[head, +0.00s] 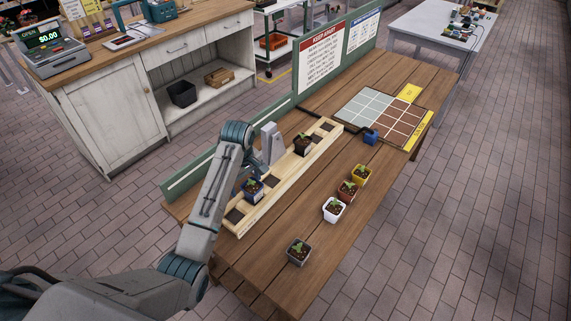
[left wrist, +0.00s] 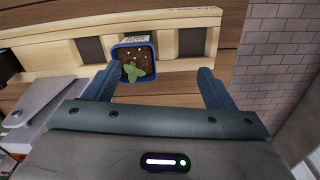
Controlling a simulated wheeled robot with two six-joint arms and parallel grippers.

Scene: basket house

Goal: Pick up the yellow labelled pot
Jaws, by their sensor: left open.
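The yellow pot (head: 361,175), with a small green plant, stands upright on the wooden table, at the far end of a row of loose pots. My left gripper is away from it, over the light wooden rack (head: 322,152); its jaws are largely hidden by my arm in the head view. In the left wrist view my left gripper (left wrist: 158,78) is open and empty. A blue pot with a seedling (left wrist: 134,60) sits in a rack slot just beyond its fingers; it also shows in the head view (head: 253,190). The yellow pot is not in the left wrist view.
A red-brown pot (head: 347,191) stands close beside the yellow one, then a white pot (head: 333,210) and a grey pot (head: 298,252). A dark pot (head: 302,145) sits in the rack. A gridded board (head: 378,112) and a blue object (head: 370,137) lie farther back.

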